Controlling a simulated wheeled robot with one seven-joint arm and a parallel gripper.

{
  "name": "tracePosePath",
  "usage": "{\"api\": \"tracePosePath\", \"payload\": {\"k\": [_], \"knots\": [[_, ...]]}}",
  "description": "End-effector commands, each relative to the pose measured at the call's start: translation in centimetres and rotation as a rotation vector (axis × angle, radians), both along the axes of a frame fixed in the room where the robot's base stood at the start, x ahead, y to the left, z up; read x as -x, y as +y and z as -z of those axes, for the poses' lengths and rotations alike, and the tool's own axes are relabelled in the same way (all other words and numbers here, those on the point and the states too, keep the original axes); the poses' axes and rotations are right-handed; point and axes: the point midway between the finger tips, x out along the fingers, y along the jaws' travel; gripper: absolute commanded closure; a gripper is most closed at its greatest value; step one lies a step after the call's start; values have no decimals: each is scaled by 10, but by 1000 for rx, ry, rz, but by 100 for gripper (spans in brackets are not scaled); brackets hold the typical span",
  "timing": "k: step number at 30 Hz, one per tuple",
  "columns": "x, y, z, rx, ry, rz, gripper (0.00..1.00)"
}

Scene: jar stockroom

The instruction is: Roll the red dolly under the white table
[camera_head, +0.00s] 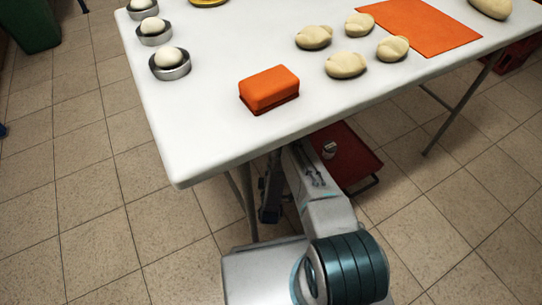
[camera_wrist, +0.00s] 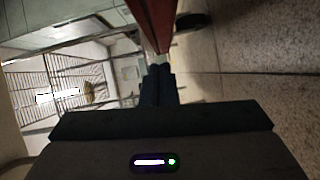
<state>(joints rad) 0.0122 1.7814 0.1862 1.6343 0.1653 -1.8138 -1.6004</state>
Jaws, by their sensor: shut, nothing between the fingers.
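The red dolly (camera_head: 348,160) is on the floor at the near edge of the white table (camera_head: 215,125) in the head view. Its near part shows past the edge; the tabletop hides the rest. A small pale item sits on it. A dark bar or wheel part shows at its near right corner. My arm reaches down beside its left side. In the wrist view my gripper (camera_wrist: 158,70) is shut and empty, its fingertips close to the red dolly's side (camera_wrist: 152,18). I cannot tell whether they touch. A dark wheel (camera_wrist: 192,20) shows beside it.
Table legs (camera_head: 440,140) stand at right and near my arm. On the table are an orange-red box (camera_head: 269,90), an orange mat (camera_head: 420,25), dough pieces (camera_head: 346,65) and several bowls (camera_head: 170,66). A red object (camera_head: 515,55) is beyond the right side.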

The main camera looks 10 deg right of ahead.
Motion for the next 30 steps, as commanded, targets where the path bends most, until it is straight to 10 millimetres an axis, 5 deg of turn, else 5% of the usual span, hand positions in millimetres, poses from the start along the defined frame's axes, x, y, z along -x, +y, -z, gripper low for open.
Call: {"api": "tracePosePath", "payload": {"k": [3, 8, 21, 30], "knots": [[24, 5, 15, 70, -19, 16, 100], [32, 8, 19, 114, -36, 25, 100], [-37, -6, 21, 115, -41, 22, 100], [-61, -13, 18, 117, -38, 22, 100]]}}
